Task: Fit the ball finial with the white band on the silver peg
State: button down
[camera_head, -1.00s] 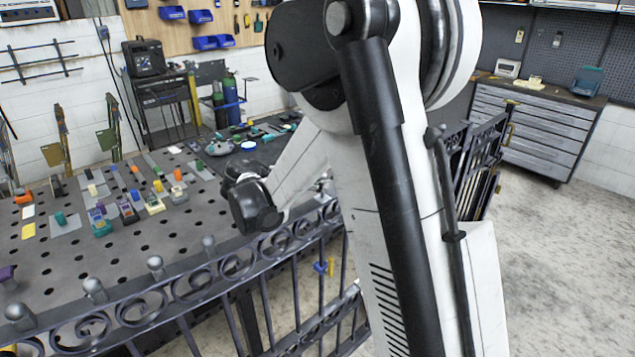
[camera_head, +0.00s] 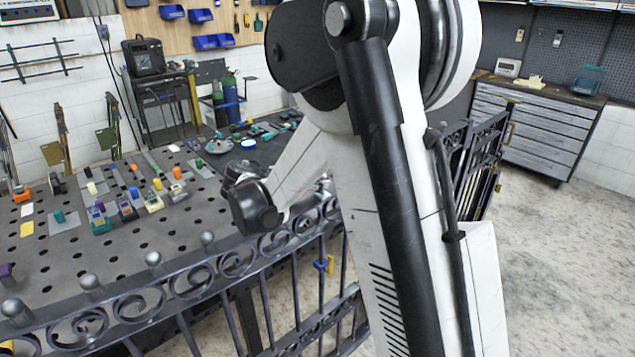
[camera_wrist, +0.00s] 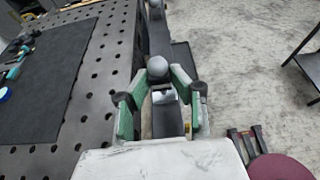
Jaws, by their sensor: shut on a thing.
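In the wrist view my gripper (camera_wrist: 160,82) has its green-sided fingers closed around a grey ball finial (camera_wrist: 157,67). A pale patch shows just below the ball, but I cannot tell for sure that it is the white band. The gripper is above or close to the dark gate rail; whether the finial touches a peg cannot be told. The silver peg is not clearly visible. In the head view my arm hides the gripper. Several grey ball finials stand along the gate's top rail (camera_head: 180,283), among them one (camera_head: 207,238) nearest my arm.
A perforated steel table (camera_head: 130,250) with small coloured parts lies behind the gate. A dark mat (camera_wrist: 40,90) with tools is on its far end. A drawer cabinet (camera_head: 535,125) stands at back right. The concrete floor (camera_head: 560,280) at right is clear.

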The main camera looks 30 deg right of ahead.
jog(key=shift+f+b, duration=1.1)
jog(key=shift+f, duration=0.05)
dwell(0.6)
jog(key=c, duration=1.4)
grip_release()
jog(key=shift+c, duration=0.2)
jog(key=shift+a, duration=0.1)
jog(key=v, duration=1.2)
jog(key=shift+s+d+m, duration=0.3)
jog(key=shift+s+m, duration=0.1)
jog(key=shift+s, duration=0.1)
jog(key=s+a+f+m+t+y+b, duration=0.2)
jog(key=s+m+y, duration=0.4)
jog(key=s+m, duration=0.4)
jog(key=s+a+f+m+t+y+b, duration=0.2)
jog(key=s+a+m+y, duration=0.3)
jog(key=s, duration=1)
jog(key=f+m+y, duration=0.1)
jog(key=m+y, duration=0.1)
jog(key=m, duration=0.2)
jog(key=shift+f+m+b, duration=0.3)
jog(key=shift+f+m, duration=0.05)
jog(key=shift+m, duration=0.05)
